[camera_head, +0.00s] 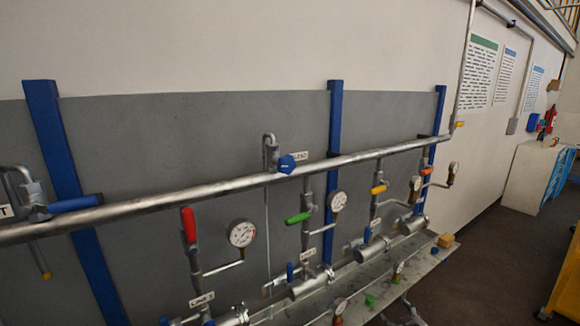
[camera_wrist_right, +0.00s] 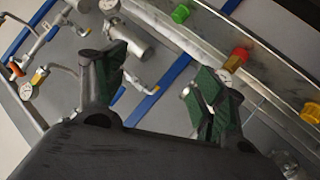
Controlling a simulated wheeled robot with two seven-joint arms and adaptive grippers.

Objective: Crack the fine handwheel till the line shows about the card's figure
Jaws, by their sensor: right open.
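A blue knob (camera_head: 287,164) sits on the long grey pipe (camera_head: 215,187), beside a small white label that I can only partly read. I cannot tell whether it is the fine handwheel. A white dial gauge (camera_head: 242,233) hangs below the pipe, and another gauge (camera_head: 338,201) is further right; their readings are too small to tell. Label plates such as the "LINE 1" plate (camera_head: 202,300) are on the lines; I see no clear figure card. My right gripper (camera_wrist_right: 162,65) is open and empty in the wrist view, with pipework beyond its fingers. My left gripper is not in view.
Red (camera_head: 189,225), green (camera_head: 298,218) and yellow (camera_head: 378,189) lever handles stick out from the lines. Blue posts (camera_head: 334,130) stand against the grey panel. Flanged vessels (camera_head: 310,284) rest along a ledge below. Open floor (camera_head: 500,250) is at the right.

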